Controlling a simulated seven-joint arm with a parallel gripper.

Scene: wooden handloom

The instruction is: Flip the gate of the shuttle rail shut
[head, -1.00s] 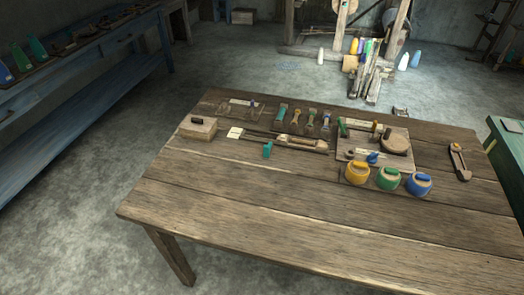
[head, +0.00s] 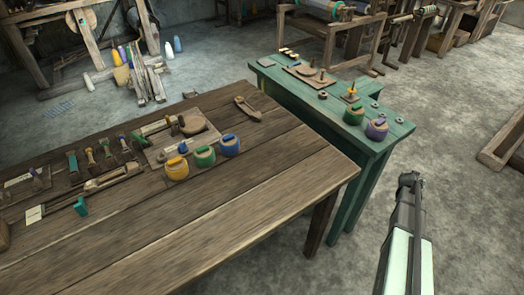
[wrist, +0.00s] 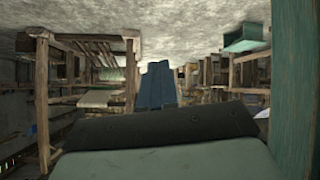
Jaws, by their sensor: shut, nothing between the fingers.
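In the head view a long narrow rail (head: 60,206) lies on the brown table at the left, with a pale tag at its near end. A small teal piece (head: 80,206) stands at its side and looks like the gate; its exact position is too small to tell. A wooden shuttle (head: 104,184) lies along the rail's far part. My gripper (head: 410,179) is at the right, beyond the table's right end and far from the rail. It is shut and empty. The wrist view shows neither rail nor gate.
Yellow (head: 177,170), green (head: 204,157) and blue (head: 229,146) lidded pots stand on the brown table (head: 215,205). A green table (head: 345,150) with pots and small parts stands behind its right end. The brown table's front half is clear.

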